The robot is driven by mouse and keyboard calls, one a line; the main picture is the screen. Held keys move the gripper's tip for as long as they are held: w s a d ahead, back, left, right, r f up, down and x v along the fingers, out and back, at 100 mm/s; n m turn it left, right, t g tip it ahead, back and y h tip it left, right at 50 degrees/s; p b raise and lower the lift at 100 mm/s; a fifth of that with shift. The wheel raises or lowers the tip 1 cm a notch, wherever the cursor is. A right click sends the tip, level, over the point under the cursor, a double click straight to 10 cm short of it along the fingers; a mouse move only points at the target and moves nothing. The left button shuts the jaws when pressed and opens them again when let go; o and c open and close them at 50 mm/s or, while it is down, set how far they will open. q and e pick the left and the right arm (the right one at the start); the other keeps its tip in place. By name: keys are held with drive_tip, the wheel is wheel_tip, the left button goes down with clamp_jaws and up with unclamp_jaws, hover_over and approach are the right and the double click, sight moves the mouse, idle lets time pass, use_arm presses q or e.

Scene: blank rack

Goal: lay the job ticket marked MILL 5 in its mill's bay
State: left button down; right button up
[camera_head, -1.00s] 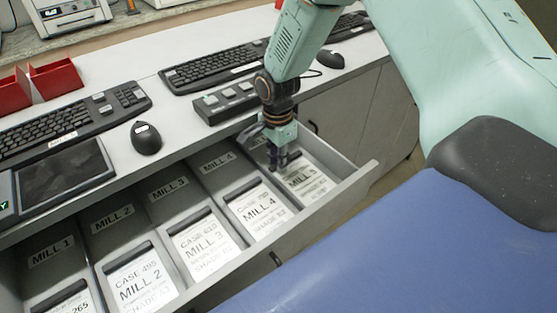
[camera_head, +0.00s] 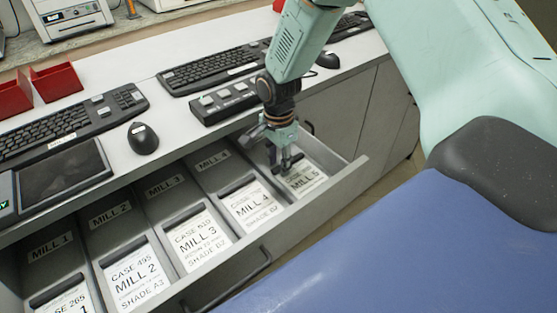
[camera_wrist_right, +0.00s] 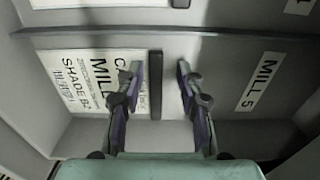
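The white job ticket marked MILL 5 (camera_head: 307,180) lies in the rightmost bay of the open drawer. Its print is partly blocked by my right gripper. In the right wrist view the ticket (camera_wrist_right: 82,80) lies flat beside its dark bar (camera_wrist_right: 155,85), in the bay whose wall label (camera_wrist_right: 259,82) reads MILL 5. My right gripper (camera_head: 285,164) is down over this bay. In the wrist view its fingers (camera_wrist_right: 160,68) are apart, one on each side of the dark bar, with gaps showing. My left gripper is not in view.
The grey drawer (camera_head: 315,198) has neighbouring bays holding tickets for MILL 4 (camera_head: 252,205), MILL 3 (camera_head: 199,240), MILL 2 (camera_head: 136,277) and MILL 1. Keyboards, a button box (camera_head: 225,103) and a mouse (camera_head: 143,138) stand on the counter above the drawer.

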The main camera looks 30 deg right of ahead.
drive_tip(key=shift+w+r, duration=0.2)
drive_tip(key=shift+r, duration=0.2)
wheel_tip(320, 180, up, 12)
drive_tip(key=shift+s+f, duration=0.15)
drive_tip(key=shift+f, duration=0.05)
